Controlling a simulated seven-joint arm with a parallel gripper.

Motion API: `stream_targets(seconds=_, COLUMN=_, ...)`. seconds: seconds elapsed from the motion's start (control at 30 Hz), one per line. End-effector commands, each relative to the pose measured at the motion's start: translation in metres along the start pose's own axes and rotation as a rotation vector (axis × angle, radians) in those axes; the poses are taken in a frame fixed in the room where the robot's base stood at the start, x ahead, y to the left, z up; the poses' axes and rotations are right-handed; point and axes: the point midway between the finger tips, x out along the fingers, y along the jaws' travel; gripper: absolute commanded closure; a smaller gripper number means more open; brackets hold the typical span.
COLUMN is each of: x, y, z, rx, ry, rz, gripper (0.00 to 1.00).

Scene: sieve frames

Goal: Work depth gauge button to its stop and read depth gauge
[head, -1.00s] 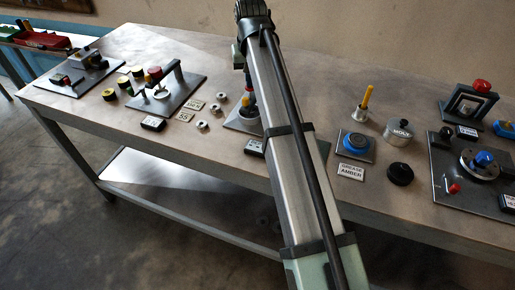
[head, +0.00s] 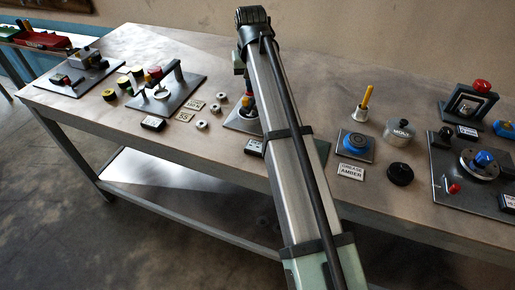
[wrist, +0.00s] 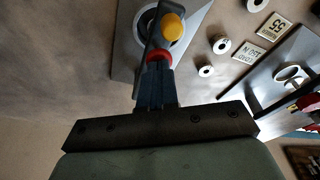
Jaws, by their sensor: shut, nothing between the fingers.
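A device on a grey plate (wrist: 126,45) stands under my gripper (wrist: 157,66); I take it for the depth gauge, though no label on it is readable. It has a dark arm, a round yellow knob (wrist: 173,27) and a red round part (wrist: 158,55), likely the button. My gripper is shut and empty, its blue-grey fingers pointing at the red part. The tips overlap it in the wrist view; I cannot tell whether they press it. In the head view the plate (head: 236,124) is partly behind my arm, and any dial reading is hidden.
Several metal rings (head: 201,125) and label plates (head: 185,117) lie left of the device. Right of my arm are a blue round button unit (head: 357,143), a yellow-handled tool (head: 364,103) and a metal pot (head: 399,132).

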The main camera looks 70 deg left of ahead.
Motion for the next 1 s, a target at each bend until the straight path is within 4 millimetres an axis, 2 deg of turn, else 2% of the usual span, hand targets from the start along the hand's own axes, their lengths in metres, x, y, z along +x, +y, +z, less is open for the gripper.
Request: stream_targets(seconds=1.0, x=0.012, y=0.000, z=0.003, rx=0.000, ry=-0.002, rz=0.000, gripper=1.00)
